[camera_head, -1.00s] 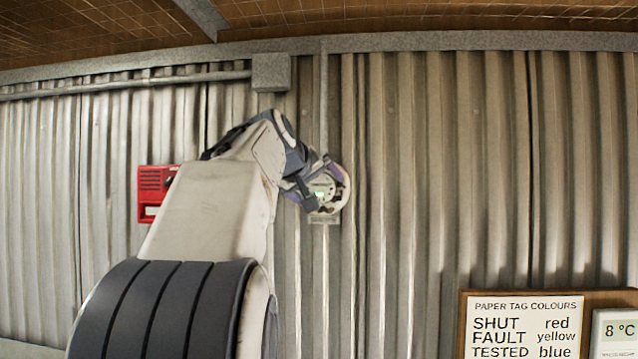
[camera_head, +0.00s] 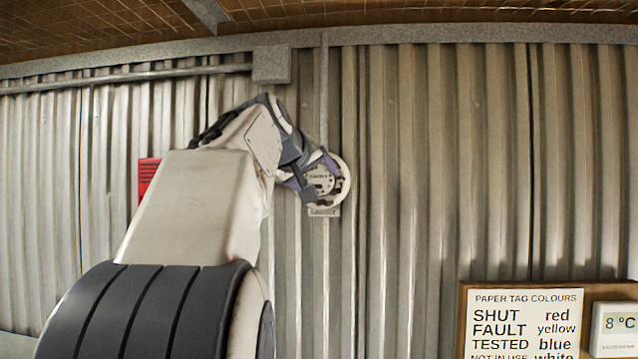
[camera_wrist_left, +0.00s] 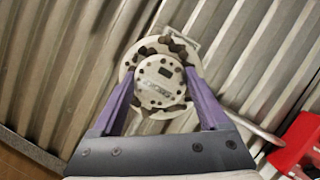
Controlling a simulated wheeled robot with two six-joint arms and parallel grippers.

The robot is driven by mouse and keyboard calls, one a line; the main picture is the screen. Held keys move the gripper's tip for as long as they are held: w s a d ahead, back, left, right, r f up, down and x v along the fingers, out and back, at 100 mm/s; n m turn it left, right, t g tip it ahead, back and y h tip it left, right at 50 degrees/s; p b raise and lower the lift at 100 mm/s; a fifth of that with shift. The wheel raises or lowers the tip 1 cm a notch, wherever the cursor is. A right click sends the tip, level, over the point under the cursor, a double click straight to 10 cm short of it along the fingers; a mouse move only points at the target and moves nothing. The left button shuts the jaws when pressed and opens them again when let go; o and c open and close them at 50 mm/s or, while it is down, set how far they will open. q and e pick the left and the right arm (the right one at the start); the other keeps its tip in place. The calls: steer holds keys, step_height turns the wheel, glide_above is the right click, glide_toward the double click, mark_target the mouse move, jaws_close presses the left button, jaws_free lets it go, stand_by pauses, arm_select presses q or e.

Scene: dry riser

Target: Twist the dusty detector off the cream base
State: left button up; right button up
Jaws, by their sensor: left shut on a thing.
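The dusty detector (camera_head: 318,181) is a round pale disc with dark smudges and small holes, mounted on the corrugated wall. In the left wrist view the detector (camera_wrist_left: 158,84) shows a dark square window and faint lettering. The round cream base (camera_head: 345,188) is behind it, its rim showing around the detector. The base rim also shows in the left wrist view (camera_wrist_left: 172,112). My left gripper (camera_head: 321,176) is shut on the detector, with one purple finger on each side. The detector still sits against the base. My right gripper is not in view.
A red box (camera_head: 148,178) is on the wall to the left, partly hidden by my left arm. A grey junction box (camera_head: 271,65) and conduit run above. A paper tag sign (camera_head: 525,325) and a temperature display (camera_head: 617,325) are at lower right.

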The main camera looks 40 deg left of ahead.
mark_target(323, 186)
arm_select(q)
steer(key=shift+s+d+b, duration=0.35)
steer(key=shift+s+d, duration=0.15)
steer(key=shift+s, duration=0.3)
steer(key=shift+s+d+b, duration=0.3)
steer(key=shift+s+d, duration=0.15)
steer(key=shift+s, duration=0.3)
